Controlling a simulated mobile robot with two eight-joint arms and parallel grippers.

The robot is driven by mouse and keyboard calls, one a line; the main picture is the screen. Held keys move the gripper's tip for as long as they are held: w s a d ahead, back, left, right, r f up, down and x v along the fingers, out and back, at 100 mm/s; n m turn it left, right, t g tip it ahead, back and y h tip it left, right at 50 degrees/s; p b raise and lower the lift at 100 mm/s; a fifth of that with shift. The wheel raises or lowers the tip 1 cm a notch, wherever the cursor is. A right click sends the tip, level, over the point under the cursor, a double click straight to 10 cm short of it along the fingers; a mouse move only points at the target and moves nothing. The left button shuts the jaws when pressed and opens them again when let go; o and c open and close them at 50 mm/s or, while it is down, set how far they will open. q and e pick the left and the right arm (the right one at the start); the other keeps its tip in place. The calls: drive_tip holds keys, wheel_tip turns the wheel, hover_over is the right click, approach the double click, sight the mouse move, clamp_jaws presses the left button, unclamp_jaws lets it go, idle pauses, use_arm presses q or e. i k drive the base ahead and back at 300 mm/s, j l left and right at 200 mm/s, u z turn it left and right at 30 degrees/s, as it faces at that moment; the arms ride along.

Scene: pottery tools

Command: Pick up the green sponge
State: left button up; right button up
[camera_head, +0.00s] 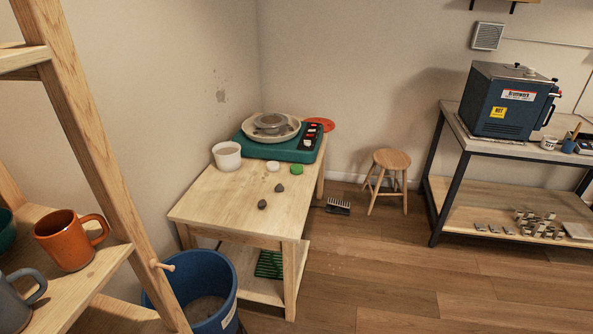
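A small round green thing, which looks like the green sponge (297,169), lies on the wooden table (215,200), near its right edge and in front of the teal pottery wheel (290,150). A small white round piece (272,165) lies just left of it, apart from it. Neither of my grippers is in view. Nothing is touching the sponge that I can see.
A white tub (227,156) stands left of the wheel. Dark grey lumps (262,204) lie in front. A blue bucket (205,285) stands by the table. A wooden shelf with an orange mug (68,240) is at left.

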sight(295, 169)
drive_tip(key=k, duration=0.6)
drive_tip(key=u, duration=1.5)
drive_tip(key=l+u, duration=0.25)
drive_tip(key=u, duration=0.2)
drive_tip(key=i+l+u, duration=0.1)
drive_tip(key=l+u, duration=0.2)
drive_tip(key=u, duration=0.2)
drive_tip(key=l, duration=4.35)
drive_tip(key=k, duration=0.05)
